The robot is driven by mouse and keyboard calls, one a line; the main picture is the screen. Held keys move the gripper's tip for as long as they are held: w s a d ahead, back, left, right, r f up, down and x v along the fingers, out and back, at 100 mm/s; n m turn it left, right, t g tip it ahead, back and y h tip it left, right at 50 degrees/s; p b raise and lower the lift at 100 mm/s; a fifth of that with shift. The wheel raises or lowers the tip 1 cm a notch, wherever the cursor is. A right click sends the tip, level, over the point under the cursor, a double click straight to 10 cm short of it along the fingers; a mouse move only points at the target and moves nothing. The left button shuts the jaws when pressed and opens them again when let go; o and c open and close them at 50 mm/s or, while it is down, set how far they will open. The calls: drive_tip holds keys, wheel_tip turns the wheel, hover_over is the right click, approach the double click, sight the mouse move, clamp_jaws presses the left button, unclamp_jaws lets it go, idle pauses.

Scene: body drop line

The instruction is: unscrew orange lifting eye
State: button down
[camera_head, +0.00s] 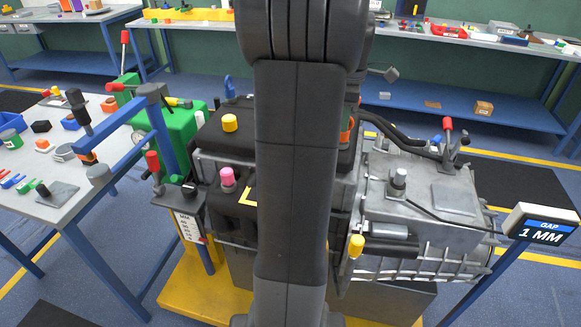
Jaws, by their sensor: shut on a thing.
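The orange lifting eye (346,131) shows only as a thin orange sliver at the right edge of my arm, on top of the dark engine block (215,135). My own dark arm stands upright in the middle of the view and covers most of the eye. My gripper is hidden behind the arm, so its hold on the eye cannot be seen. How far the eye is threaded in cannot be told.
A grey gearbox (455,195) joins the engine at right. Yellow (229,123) and pink (227,176) caps stand on the engine. A blue hoist arm (118,130) and a cluttered table (70,200) are at left.

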drive_tip(key=shift+r+p, duration=0.1)
drive_tip(key=shift+p, duration=0.55)
idle(0.6)
drive_tip(key=shift+r+p, duration=2.4)
drive_tip(key=shift+r, duration=0.35)
